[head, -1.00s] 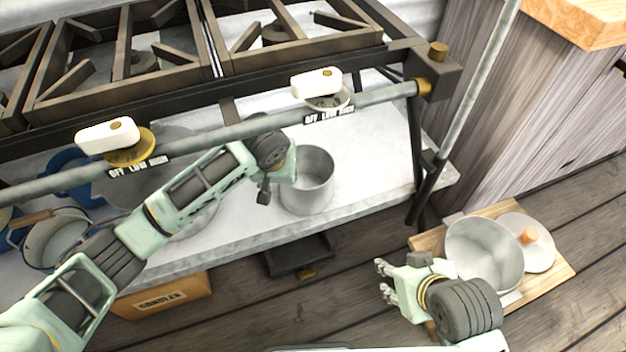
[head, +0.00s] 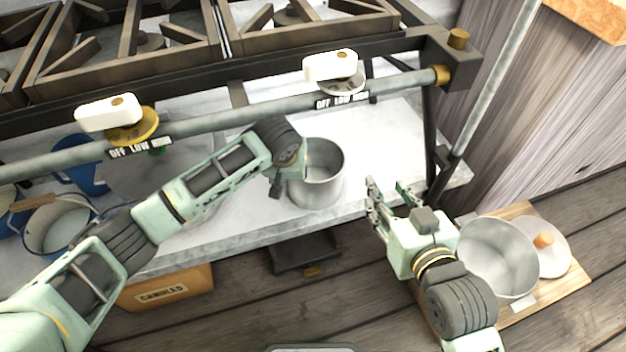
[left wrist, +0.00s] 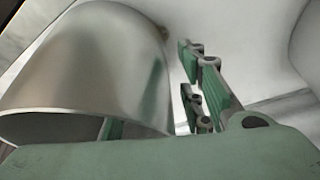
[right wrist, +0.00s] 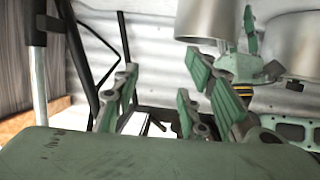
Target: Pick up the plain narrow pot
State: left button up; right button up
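The plain narrow pot (head: 322,180), a bare grey metal cylinder, stands upright on the pale shelf under the stove. It fills the left part of the left wrist view (left wrist: 95,65). My left gripper (head: 288,175) is at the pot's left side, its fingers largely hidden in the head view. In the left wrist view (left wrist: 160,110) its fingers are apart, one seen past the rim, the others outside the wall, with a gap visible. My right gripper (head: 388,198) is open and empty, right of the pot near the shelf's front edge; its spread fingers show in the right wrist view (right wrist: 165,95).
A wider pot (head: 490,262) and a lid (head: 545,250) sit on a wooden board (head: 570,285) on the floor at right. The stove rail (head: 230,130) crosses above the shelf. A stove leg (head: 430,150) stands right. Blue-rimmed pots (head: 60,228) are at left.

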pick_arm(q)
jog(key=shift+w+f, duration=0.2)
jog(key=shift+f, duration=0.15)
grip_shut()
pick_arm(e)
jog(key=shift+w+a+r+t+y, duration=0.1)
jog(key=shift+w+r+t+y, duration=0.15)
jog(key=shift+r, duration=0.25)
jog(key=shift+w+a+r+t+y, duration=0.1)
jog(key=shift+r+t, duration=0.25)
jog(key=shift+r, duration=0.1)
